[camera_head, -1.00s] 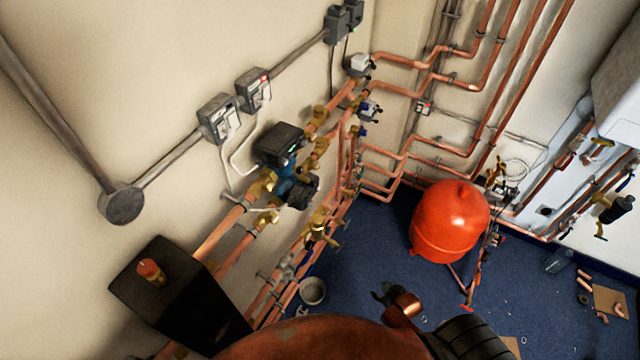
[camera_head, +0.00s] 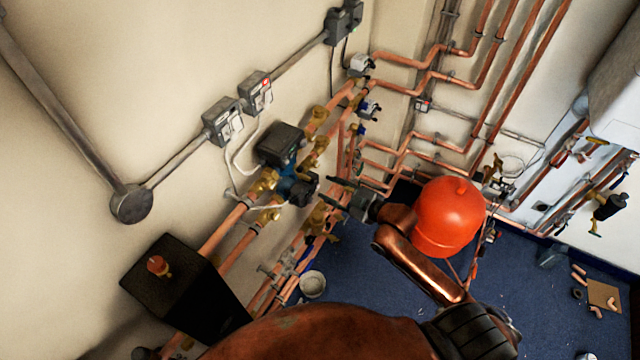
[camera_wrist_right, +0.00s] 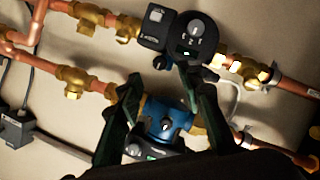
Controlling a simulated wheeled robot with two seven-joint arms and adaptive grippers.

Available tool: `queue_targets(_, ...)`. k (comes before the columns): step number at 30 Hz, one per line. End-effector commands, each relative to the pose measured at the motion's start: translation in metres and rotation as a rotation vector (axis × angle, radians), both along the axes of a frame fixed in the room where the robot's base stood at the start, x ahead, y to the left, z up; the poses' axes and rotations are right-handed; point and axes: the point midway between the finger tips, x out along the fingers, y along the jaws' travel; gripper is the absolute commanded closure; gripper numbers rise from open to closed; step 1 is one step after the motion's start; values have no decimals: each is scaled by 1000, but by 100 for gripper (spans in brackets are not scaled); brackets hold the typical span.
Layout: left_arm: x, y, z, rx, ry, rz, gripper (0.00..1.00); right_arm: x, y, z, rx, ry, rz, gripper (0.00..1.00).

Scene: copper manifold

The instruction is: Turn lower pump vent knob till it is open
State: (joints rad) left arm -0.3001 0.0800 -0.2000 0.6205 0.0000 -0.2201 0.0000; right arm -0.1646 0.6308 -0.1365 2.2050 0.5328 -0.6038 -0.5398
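The lower pump's black head (camera_head: 298,188) sits on the wall pipes in the head view, below and right of the upper pump (camera_head: 278,143). My right gripper (camera_head: 336,192) is open and empty, just right of the lower pump, fingers pointing at the pipes. In the right wrist view, which looks upside-down, the gripper (camera_wrist_right: 164,78) has its fingers apart. I cannot tell which part is the vent knob. My left gripper is out of view.
Copper pipes with brass valves (camera_head: 316,218) run close below the pumps. A red tank (camera_head: 450,215) stands behind my right forearm. Switch boxes (camera_head: 222,122) are on the wall above. A white bucket (camera_head: 313,285) stands on the blue floor.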

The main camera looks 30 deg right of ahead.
Motion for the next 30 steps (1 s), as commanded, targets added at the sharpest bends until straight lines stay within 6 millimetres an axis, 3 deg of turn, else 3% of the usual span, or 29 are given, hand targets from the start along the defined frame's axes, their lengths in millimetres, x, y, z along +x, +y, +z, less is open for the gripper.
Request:
queue_targets(9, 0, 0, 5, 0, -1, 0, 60, 38, 14, -13, 3, 0, -2, 66)
queue_targets(20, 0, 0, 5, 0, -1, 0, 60, 43, 16, -16, 0, 0, -2, 66)
queue_targets(30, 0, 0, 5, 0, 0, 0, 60, 43, 16, -16, 0, 0, -2, 88)
